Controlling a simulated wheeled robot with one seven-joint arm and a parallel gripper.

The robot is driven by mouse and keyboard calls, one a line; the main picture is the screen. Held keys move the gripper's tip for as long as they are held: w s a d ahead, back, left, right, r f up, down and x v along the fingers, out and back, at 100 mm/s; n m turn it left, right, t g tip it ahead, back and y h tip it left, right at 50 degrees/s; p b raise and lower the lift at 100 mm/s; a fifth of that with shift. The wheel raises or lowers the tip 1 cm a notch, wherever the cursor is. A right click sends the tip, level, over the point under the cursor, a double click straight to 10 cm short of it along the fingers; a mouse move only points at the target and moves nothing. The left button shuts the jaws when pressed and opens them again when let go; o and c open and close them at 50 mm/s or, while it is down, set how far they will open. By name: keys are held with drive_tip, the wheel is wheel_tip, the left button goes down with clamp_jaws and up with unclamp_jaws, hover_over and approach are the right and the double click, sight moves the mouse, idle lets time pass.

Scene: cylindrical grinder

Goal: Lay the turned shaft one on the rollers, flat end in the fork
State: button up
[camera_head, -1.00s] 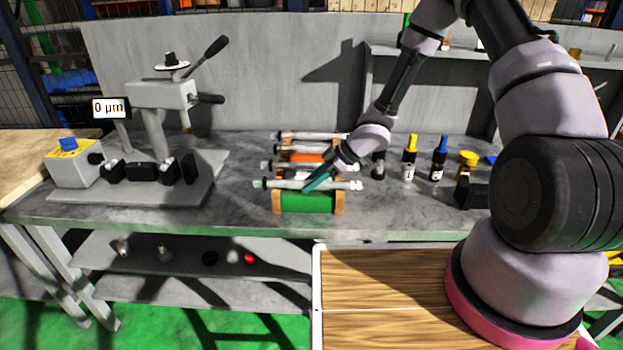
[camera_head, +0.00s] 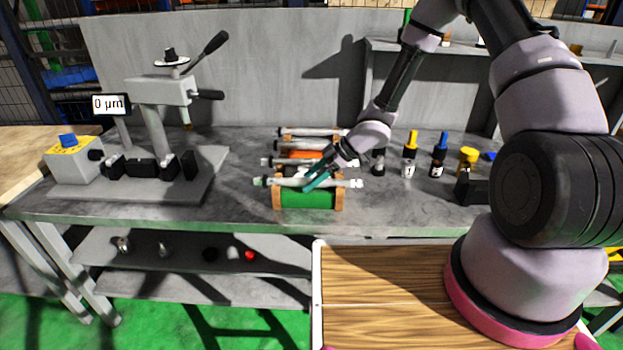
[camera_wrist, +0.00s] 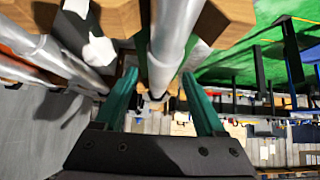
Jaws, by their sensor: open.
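Several turned shafts lie across a wooden rack (camera_head: 339,197) with a green front on the bench. The nearest shaft (camera_head: 340,183) lies along the front of the rack. My gripper (camera_head: 309,185) is at this front shaft, with its teal fingers pointing down and left. In the wrist view the two teal fingers (camera_wrist: 158,98) are open, and the front shaft (camera_wrist: 172,42) runs between them. I cannot tell whether either finger touches it. The grinder-like gauge stand (camera_head: 157,135) with a row of black blocks (camera_head: 143,168) stands at left; rollers and fork are too small to tell apart.
A control box (camera_head: 74,163) with a blue knob and a display reading 0 µm (camera_head: 111,104) are at left. Several bottles (camera_head: 410,158) stand right of the rack. The bench between stand and rack is clear. A wooden top (camera_head: 390,290) lies in front.

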drive_tip(key=shift+d, duration=0.1)
drive_tip(key=v, duration=1)
drive_tip(key=shift+r, duration=0.1)
drive_tip(key=w+d+r+m+t+h, duration=0.45)
drive_tip(key=w+d+r, duration=0.35)
drive_tip(key=r, duration=0.3)
drive_tip(key=s+d+r+m+t+h, duration=0.2)
drive_tip(key=d+r+m, duration=0.2)
drive_tip(key=d+r, duration=0.25)
drive_tip(key=s+d+r+m+t+h, duration=0.1)
drive_tip(key=d+r+m+t+h, duration=0.15)
drive_tip(key=d+r, duration=0.4)
drive_tip(key=s+d+r+m+g+h, duration=0.1)
drive_tip(key=s+r+m+g+h, duration=0.1)
drive_tip(key=s+r+m, duration=0.55)
drive_tip(key=s+a+r+m+y, duration=0.1)
drive_tip(key=s+a+r+y, duration=0.1)
drive_tip(key=s, duration=0.6)
drive_tip(key=s+a+r+m+y, duration=0.2)
drive_tip(key=s, duration=0.7)
drive_tip(key=shift+a+r, duration=0.25)
drive_tip(key=shift+r, duration=0.05)
